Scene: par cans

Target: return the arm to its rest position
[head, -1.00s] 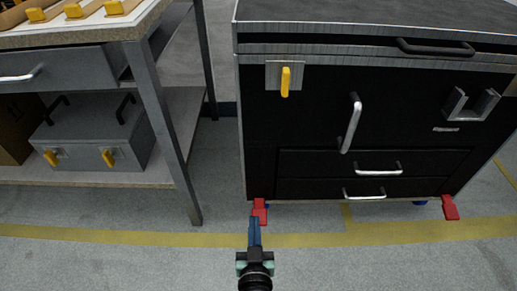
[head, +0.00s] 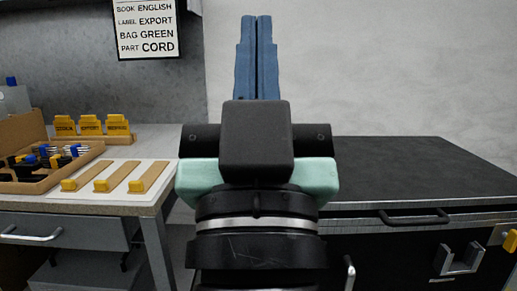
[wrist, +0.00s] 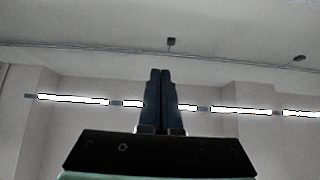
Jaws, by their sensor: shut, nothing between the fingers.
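My gripper (head: 257,20) stands upright in the middle of the head view, its two blue fingers pointing up and pressed together. It is empty. In the wrist view the closed fingers (wrist: 160,75) point toward the upper wall and ceiling, with nothing between them. My wrist, dark with pale green sides, hides part of the black cabinet and the wall behind it.
At left is a workbench (head: 130,208) with a cardboard tray (head: 85,170) of small parts, yellow-tipped strips on a white sheet, and yellow-labelled holders (head: 90,126). A black cabinet (head: 420,175) stands at right, its top bare. A sign (head: 146,30) hangs on the wall.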

